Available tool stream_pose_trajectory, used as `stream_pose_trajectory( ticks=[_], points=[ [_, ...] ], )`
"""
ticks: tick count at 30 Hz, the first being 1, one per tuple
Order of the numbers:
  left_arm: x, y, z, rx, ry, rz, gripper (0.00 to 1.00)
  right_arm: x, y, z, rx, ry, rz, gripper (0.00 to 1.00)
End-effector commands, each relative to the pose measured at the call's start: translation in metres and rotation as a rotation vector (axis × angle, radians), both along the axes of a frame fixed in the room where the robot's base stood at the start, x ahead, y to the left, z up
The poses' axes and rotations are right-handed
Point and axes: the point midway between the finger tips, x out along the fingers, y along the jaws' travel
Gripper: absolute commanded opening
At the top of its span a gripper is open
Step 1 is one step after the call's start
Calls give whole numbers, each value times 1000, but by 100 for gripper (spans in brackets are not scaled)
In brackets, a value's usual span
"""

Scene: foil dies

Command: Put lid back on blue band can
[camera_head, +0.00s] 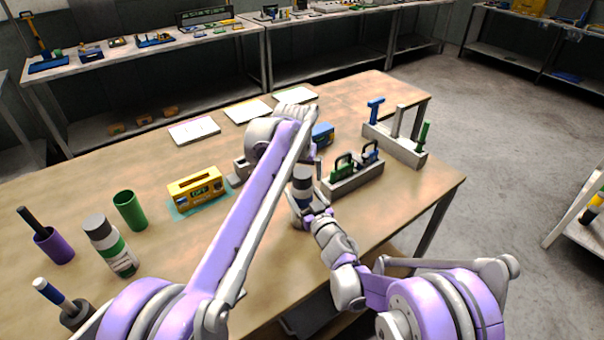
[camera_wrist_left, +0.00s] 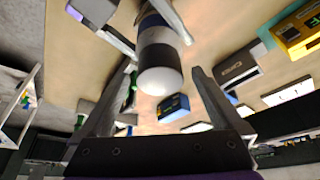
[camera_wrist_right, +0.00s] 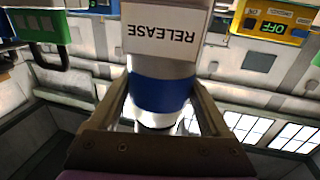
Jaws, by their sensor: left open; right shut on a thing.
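The blue band can (camera_head: 303,184) stands upright near the table's right front, with a "RELEASE" label and a blue band (camera_wrist_right: 162,94). My right gripper (camera_wrist_right: 160,88) is shut around it at the band. The can's pale upper end (camera_wrist_left: 160,80) faces the left wrist camera. I cannot tell whether this smooth end is the lid, and no loose lid is clearly visible. My left gripper (camera_wrist_left: 162,68) is open above the can, with its fingers apart on either side of the pale end. In the head view my left arm hides much of that gripper.
A green-banded can (camera_head: 112,248), a green cup (camera_head: 130,211) and a purple cup (camera_head: 54,246) stand at left. A yellow box (camera_head: 195,190) sits mid-table. A grey holder with padlocks (camera_head: 352,178) and a tool rack (camera_head: 394,143) stand right of the can.

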Motion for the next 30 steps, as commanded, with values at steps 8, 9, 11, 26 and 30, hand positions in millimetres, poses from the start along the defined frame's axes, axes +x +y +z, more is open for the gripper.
stream_pose_trajectory(
  ticks=[8,9,11,26,30],
  points=[
    [-22,4,54,0,0,0,100,0,0,0,0,0,0,0],
    [-25,5,61,0,0,0,100,0,0,0,0,0,0,0],
    [-29,6,72,0,0,-1,100,0,0,0,0,0,0,0],
    [-41,8,101,0,0,0,100,0,0,0,0,0,0,0],
    [-41,8,101,0,0,0,100,0,0,0,0,0,0,92]
  ],
)
